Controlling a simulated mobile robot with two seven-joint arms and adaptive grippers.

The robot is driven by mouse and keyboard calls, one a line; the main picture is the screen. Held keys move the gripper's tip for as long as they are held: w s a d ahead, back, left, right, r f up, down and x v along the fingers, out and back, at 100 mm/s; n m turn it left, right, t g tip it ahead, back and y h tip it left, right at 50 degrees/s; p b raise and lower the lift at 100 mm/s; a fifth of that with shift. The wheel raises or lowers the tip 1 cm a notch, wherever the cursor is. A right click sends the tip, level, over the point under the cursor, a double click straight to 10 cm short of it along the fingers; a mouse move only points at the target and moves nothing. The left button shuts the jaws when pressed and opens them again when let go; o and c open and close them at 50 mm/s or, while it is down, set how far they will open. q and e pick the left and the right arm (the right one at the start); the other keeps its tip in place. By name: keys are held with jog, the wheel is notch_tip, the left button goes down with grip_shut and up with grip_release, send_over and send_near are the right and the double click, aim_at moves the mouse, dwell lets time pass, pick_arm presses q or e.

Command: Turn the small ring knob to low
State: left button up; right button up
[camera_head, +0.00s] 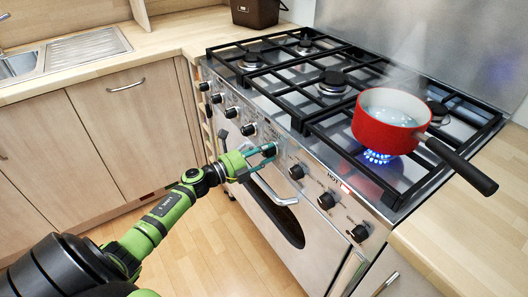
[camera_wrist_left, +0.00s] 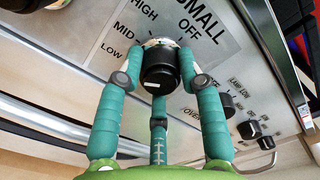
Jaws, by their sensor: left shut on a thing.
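The small ring knob (camera_wrist_left: 160,70) is black with a short white mark on its face. The wrist view shows it at upper middle, on a steel panel under the printed word SMALL. The labels OFF, HIGH, MID and LOW (camera_wrist_left: 110,50) are spread around its upper and left sides. My left gripper (camera_head: 264,151) is at the cooker's front panel (camera_head: 322,194) in the head view. Its teal fingers are shut on the knob from both sides, and they mostly hide the knob in the head view. I cannot tell for sure which label the knob points to. My right gripper is not in view.
A red pot (camera_head: 385,135) of liquid stands over a lit blue flame (camera_head: 379,157), its black handle (camera_head: 460,166) sticking out to the right. More knobs (camera_head: 297,172) line the panel on both sides. The oven door handle (camera_head: 273,190) is just below my gripper. Floor (camera_head: 215,250) is clear.

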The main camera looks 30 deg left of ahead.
pick_arm(q)
jog(key=shift+w+a+r, duration=0.15)
jog(key=shift+a+r, duration=0.05)
jog(key=shift+r, duration=0.15)
jog(key=o, duration=1.1)
jog(key=shift+c, duration=0.2)
jog(key=shift+o, duration=0.4)
jog(key=shift+f, duration=0.15)
jog(key=shift+f, duration=0.1)
jog(key=v, duration=1.2)
jog(key=shift+d, duration=0.1)
